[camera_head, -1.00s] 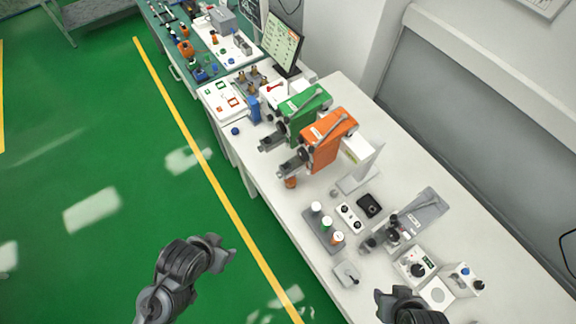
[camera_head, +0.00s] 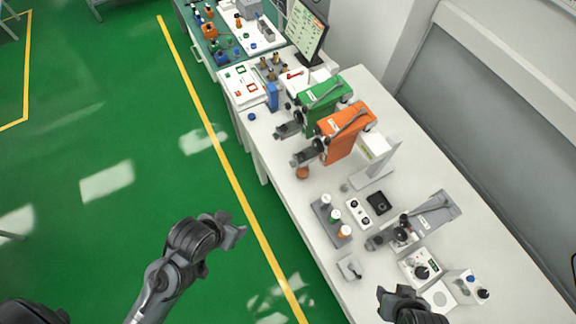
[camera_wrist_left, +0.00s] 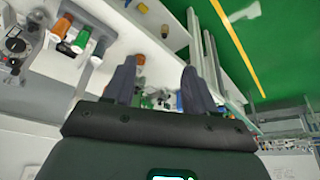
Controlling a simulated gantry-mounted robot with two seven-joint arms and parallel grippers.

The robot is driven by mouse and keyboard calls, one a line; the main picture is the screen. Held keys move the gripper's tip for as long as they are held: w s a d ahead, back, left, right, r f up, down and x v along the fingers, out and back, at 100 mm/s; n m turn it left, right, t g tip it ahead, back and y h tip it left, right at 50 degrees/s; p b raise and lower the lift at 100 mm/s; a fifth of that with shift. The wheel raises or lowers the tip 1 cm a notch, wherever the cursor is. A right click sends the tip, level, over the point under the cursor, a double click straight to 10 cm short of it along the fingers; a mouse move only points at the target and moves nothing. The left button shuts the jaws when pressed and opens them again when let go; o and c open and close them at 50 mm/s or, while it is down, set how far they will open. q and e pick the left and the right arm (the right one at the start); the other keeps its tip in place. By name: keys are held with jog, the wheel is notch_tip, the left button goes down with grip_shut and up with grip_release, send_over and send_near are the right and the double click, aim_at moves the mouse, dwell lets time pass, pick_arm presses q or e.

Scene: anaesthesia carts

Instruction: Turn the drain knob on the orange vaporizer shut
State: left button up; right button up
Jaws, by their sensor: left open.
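The orange vaporizer (camera_head: 343,142) stands upright on the white bench, right beside the green vaporizer (camera_head: 324,97). A grey block with a dark knob (camera_head: 306,157) sticks out from its front, over the bench's left edge. Whether this is the drain knob, and how it is turned, is too small to tell. My left gripper (camera_head: 236,232) is over the green floor, left of the bench and well apart from the vaporizer. In the left wrist view its two fingers (camera_wrist_left: 159,85) are spread with nothing between them. My right gripper (camera_head: 388,302) is at the bottom, its fingers unclear.
A rack of capped bottles (camera_head: 325,218), a microscope-like device (camera_head: 400,232) and small control boxes (camera_head: 420,268) stand on the near bench. A monitor (camera_head: 307,30) and a white tray (camera_head: 243,88) are farther back. The floor left of the bench is clear.

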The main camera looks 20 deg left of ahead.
pick_arm(q)
jog(key=w+d+n+t+h, duration=0.1)
jog(key=w+d+n+t, duration=0.1)
jog(key=w+t, duration=0.35)
pick_arm(e)
notch_tip(320, 180, down, 26)
jog(key=b, duration=2.5)
jog(key=shift+a+r+b, duration=0.1)
jog(key=shift+a+b, duration=0.05)
jog(key=shift+b, duration=0.25)
jog(key=shift+f, duration=0.2)
pick_arm(q)
jog(key=m+t+h, duration=0.4)
jog(key=m+h, duration=0.2)
jog(key=h, duration=0.4)
send_near(293, 164)
jog(key=f+x, duration=0.1)
jog(key=x, duration=0.6)
jog(key=shift+w+b, duration=0.4)
jog(key=shift+w, duration=0.05)
pick_arm(e)
jog(key=shift+f, duration=0.15)
pick_arm(q)
jog(key=shift+a+f, duration=0.1)
